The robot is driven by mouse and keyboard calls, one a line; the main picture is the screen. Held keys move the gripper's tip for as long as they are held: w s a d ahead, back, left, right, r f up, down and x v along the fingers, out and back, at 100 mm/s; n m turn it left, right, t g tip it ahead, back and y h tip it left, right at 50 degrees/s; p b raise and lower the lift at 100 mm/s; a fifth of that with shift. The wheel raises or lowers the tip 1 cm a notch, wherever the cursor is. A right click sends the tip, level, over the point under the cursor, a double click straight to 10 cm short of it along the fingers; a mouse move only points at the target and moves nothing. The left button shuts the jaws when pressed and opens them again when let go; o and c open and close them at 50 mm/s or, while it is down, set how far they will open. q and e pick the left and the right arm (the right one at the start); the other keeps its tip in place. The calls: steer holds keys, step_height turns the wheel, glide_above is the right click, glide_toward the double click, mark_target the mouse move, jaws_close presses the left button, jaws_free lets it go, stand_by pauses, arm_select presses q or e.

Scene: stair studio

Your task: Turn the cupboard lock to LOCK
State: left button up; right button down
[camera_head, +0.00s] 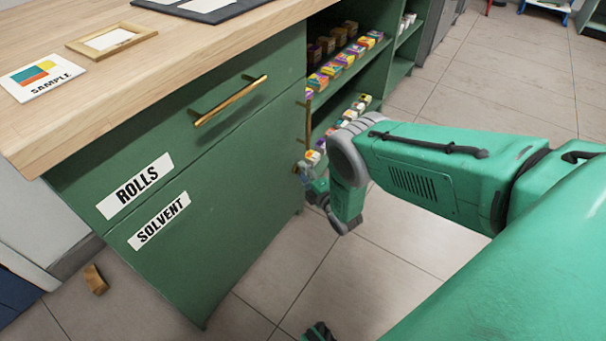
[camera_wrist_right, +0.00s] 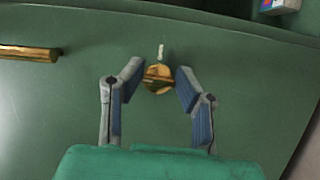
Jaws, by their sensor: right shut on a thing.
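The cupboard lock (camera_wrist_right: 158,72) is a small round brass turn-knob on a green panel, in the right wrist view. Its raised grip lies roughly crosswise, and a small pale mark (camera_wrist_right: 161,51) sits just above it. My right gripper (camera_wrist_right: 160,80) has one fingertip on each side of the knob and is shut on it. In the head view my right gripper (camera_head: 311,180) is low at the cabinet's right edge, mostly hidden by my wrist, and the lock is hidden there.
The green cabinet (camera_head: 235,185) has drawer fronts labelled ROLLS and SOLVENT and a brass handle (camera_head: 230,100). Another brass handle (camera_wrist_right: 28,53) is left of the lock. Open shelves (camera_head: 385,60) hold small boxes. A wooden worktop (camera_head: 180,50) is above. Tiled floor (camera_head: 400,265) is clear at right.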

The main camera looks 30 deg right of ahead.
steer(key=shift+s+a+f+n, duration=0.1)
steer(key=shift+a+f+n, duration=0.1)
steer(key=shift+a+n, duration=0.3)
steer(key=c, duration=1.2)
jaws_free()
steer(key=shift+d, duration=0.1)
steer(key=shift+r, duration=0.1)
steer(key=shift+d, duration=0.1)
steer(key=s, duration=1.2)
steer(key=shift+w, duration=0.1)
